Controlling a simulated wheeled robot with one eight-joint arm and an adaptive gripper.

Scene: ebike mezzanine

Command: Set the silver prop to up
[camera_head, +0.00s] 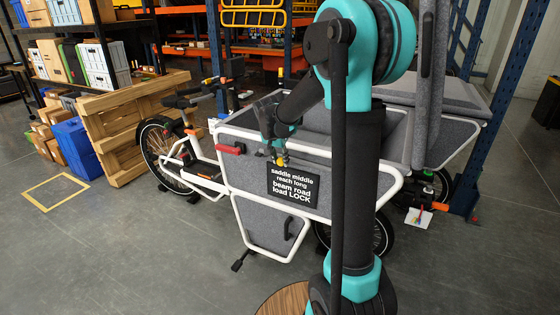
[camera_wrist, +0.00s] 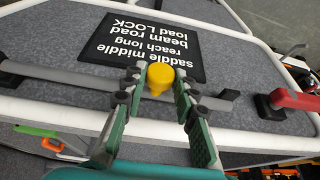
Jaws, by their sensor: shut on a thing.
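A slim silver-grey bar (camera_wrist: 70,74), which looks like the silver prop, runs along the grey cargo box in the wrist view. Dark fittings show near both its ends. A yellow knob (camera_wrist: 160,76) sits between my fingertips, in front of the bar; its join to the bar is hidden. My gripper (camera_wrist: 158,84) is shut on the knob, one finger on each side. In the head view, my gripper (camera_head: 277,150) reaches down to the box's near side, with the yellow knob (camera_head: 282,161) at its tips. The bar is hard to make out there.
A black sign (camera_head: 292,185) with white text is on the box (camera_head: 330,152) below the knob. A red handle (camera_head: 232,148) is to its left. White frame tubes edge the box. A wooden pallet (camera_head: 130,120) and blue bin (camera_head: 77,148) stand left. The floor in front is clear.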

